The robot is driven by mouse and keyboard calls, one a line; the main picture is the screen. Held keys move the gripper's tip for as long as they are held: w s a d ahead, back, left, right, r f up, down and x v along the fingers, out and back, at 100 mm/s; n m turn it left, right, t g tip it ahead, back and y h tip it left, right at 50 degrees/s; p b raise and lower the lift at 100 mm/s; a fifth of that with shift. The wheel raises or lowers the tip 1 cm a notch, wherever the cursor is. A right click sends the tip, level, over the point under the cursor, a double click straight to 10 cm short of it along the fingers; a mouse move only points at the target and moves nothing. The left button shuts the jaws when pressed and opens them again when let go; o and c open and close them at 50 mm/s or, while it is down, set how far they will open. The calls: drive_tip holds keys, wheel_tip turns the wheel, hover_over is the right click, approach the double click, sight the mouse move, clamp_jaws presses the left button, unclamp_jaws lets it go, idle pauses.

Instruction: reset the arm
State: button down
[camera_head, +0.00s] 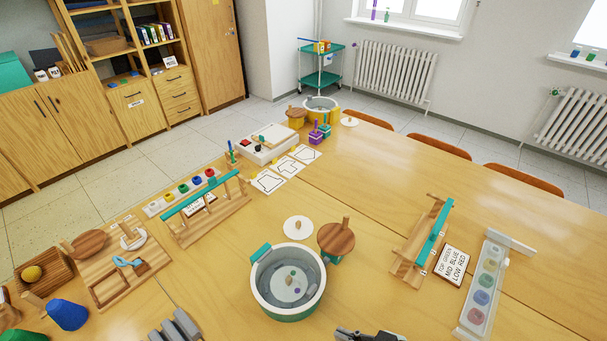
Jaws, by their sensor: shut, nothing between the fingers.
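My gripper (368,334) shows only in part, at the bottom edge of the head view, just in front of the table's near side. Its dark fingers are together and hold nothing. The rest of my arm is out of the frame. The gripper is below and to the right of a round teal-and-white tub (288,308), apart from it. The tub stands on the wooden table (390,300) and has small coloured pieces on its floor.
A brown round lid on a teal base (336,238) and a white disc with a knob (298,229) stand behind the tub. A wooden rack with a teal bar (433,235), a text card (452,264) and a white tray (487,282) lie right. Wooden boards and a blue cone (68,314) are left.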

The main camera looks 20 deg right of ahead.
drive_tip(key=w+a+r+m+h+p, duration=0.1)
drive_tip(key=w+a+r+h, duration=0.15)
drive_tip(key=a, duration=0.25)
drive_tip(key=w+a+r+h, duration=0.1)
drive_tip(key=w+a+r, duration=0.2)
drive_tip(key=w+a, duration=0.15)
drive_tip(key=a+r+m+t+h+p, duration=0.1)
drive_tip(key=a+r+m+t+h, duration=0.15)
drive_tip(key=a+r, duration=0.75)
wheel_tip(320, 180, up, 40)
drive_tip(key=s+d+p, duration=0.1)
drive_tip(key=p, duration=3.7)
drive_tip(key=shift+m, duration=0.35)
